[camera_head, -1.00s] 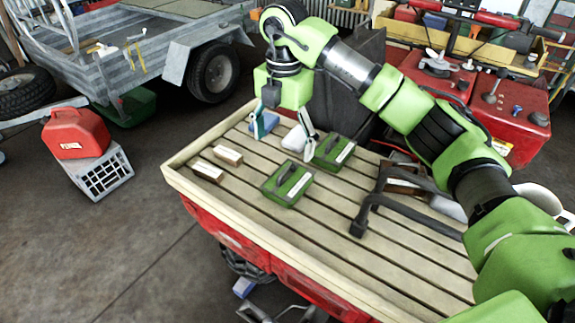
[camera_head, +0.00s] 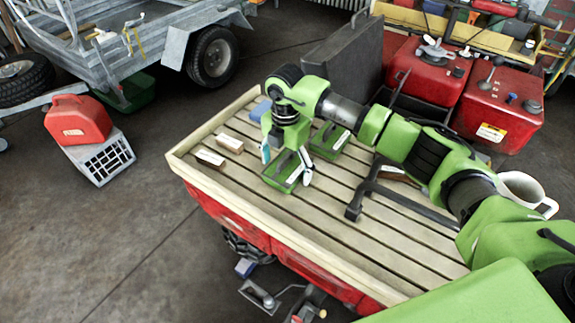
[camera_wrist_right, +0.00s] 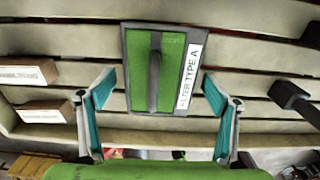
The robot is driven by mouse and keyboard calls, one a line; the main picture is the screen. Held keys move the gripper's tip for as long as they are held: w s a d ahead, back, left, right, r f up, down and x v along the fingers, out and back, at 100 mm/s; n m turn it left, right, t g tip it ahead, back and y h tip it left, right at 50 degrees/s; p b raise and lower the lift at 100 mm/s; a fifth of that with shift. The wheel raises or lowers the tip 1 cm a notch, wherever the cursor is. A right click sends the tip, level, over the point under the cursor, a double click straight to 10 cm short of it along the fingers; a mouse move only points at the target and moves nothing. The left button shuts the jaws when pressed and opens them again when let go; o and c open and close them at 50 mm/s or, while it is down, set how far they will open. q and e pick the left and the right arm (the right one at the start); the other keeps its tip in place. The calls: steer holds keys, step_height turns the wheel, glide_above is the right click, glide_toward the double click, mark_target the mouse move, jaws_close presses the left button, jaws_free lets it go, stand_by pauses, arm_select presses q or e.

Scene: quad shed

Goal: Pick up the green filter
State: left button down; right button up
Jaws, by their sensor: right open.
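A green filter (camera_head: 280,181) with a dark handle lies on the slatted wooden tabletop (camera_head: 330,235), below my right gripper (camera_head: 285,164). In the right wrist view the filter (camera_wrist_right: 139,70) shows its dark handle and a white label reading "FILTER TYPE A". My right gripper (camera_wrist_right: 158,92) is open and empty there, its two teal-padded fingertips on either side of the filter's near end, with gaps to both sides. A second green filter (camera_head: 329,141) lies just behind and to the right, partly hidden by my arm. My left gripper is not in view.
Two small labelled brown boxes (camera_head: 210,158) (camera_head: 230,143) lie left of the filter, and a blue item (camera_head: 260,110) behind. A dark angled bar (camera_head: 375,188) lies to the right. A white mug (camera_head: 525,188) is far right. The front tabletop is clear.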

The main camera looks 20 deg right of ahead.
mark_target(286, 168)
steer(key=shift+f, duration=0.2)
steer(key=c, duration=1.2)
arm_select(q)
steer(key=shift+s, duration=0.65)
arm_select(e)
steer(key=shift+c, duration=0.2)
